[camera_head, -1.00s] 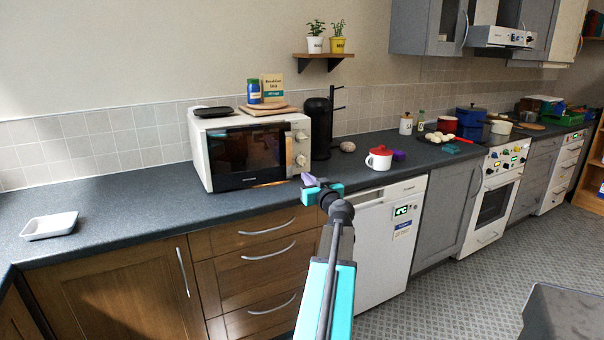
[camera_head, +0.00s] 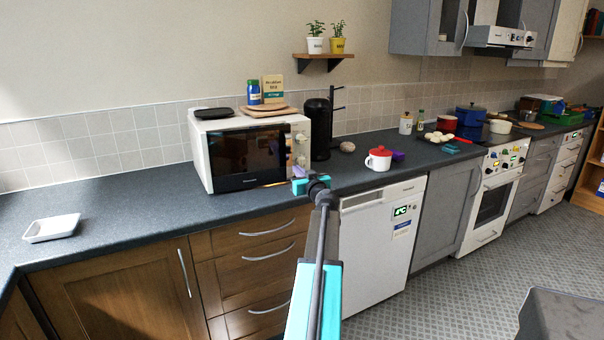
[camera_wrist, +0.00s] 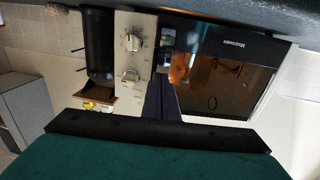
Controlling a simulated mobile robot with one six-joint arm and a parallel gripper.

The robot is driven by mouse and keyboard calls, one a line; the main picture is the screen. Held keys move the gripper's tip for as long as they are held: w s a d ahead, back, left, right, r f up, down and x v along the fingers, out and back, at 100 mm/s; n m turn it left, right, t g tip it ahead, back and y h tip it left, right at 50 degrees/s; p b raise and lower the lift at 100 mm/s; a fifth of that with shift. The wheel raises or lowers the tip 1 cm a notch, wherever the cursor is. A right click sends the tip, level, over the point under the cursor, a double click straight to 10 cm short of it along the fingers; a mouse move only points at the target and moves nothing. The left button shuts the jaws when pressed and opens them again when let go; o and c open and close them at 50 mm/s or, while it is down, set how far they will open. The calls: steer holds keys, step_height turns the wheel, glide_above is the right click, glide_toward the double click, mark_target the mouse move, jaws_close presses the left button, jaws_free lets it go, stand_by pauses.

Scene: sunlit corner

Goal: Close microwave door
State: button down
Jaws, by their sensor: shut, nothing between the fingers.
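The white microwave (camera_head: 203,150) stands on the dark counter, with its dark glass door (camera_head: 245,158) facing forward. The door lies across the front or very close to it; I cannot tell whether a small gap is left at its right edge. In the wrist view, the microwave shows upside down, with the door (camera_wrist: 235,70) at right and the knob panel (camera_wrist: 131,60) at left. My gripper (camera_head: 300,173) is shut and empty, close in front of the door's lower right edge. Its purple fingers (camera_wrist: 163,88) point at the border between door and panel; contact is unclear.
A black coffee machine (camera_head: 318,130) stands right of the microwave, and a red-lidded white mug (camera_head: 379,159) farther right. A board, jar and box sit on the microwave top. A white tray (camera_head: 52,228) lies at far left.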

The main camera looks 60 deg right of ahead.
mark_target(291, 163)
steer(key=shift+p+x, duration=0.75)
steer(key=shift+x, duration=1.7)
steer(key=shift+d, duration=0.1)
